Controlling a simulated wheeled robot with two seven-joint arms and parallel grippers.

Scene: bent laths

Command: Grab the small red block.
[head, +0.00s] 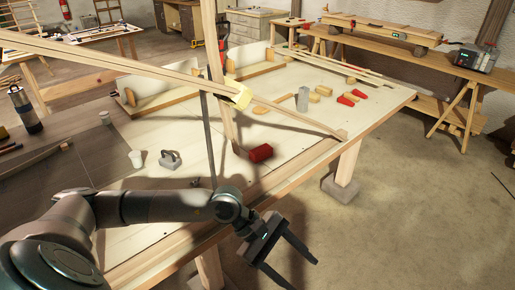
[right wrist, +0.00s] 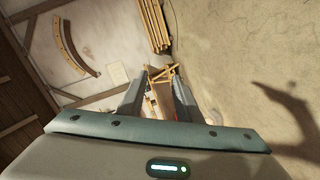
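A red block (head: 261,153) lies on the pale worktable (head: 190,190) in the head view, near the foot of a leaning lath. Two smaller red pieces, one (head: 345,101) and another (head: 360,94), lie farther right beside tan blocks. My left gripper (head: 303,274) is open and empty, past the table's front edge over the floor, well apart from the red block. My right gripper (right wrist: 158,100) shows only in the right wrist view, open with nothing between its fingers. No red block can be made out clearly in that view.
Long laths (head: 100,58) cross above the table at the left. A grey metal block (head: 303,99), a white cup (head: 135,158) and a grey clamp-like item (head: 171,159) stand on the table. A workbench (head: 370,57) stands behind.

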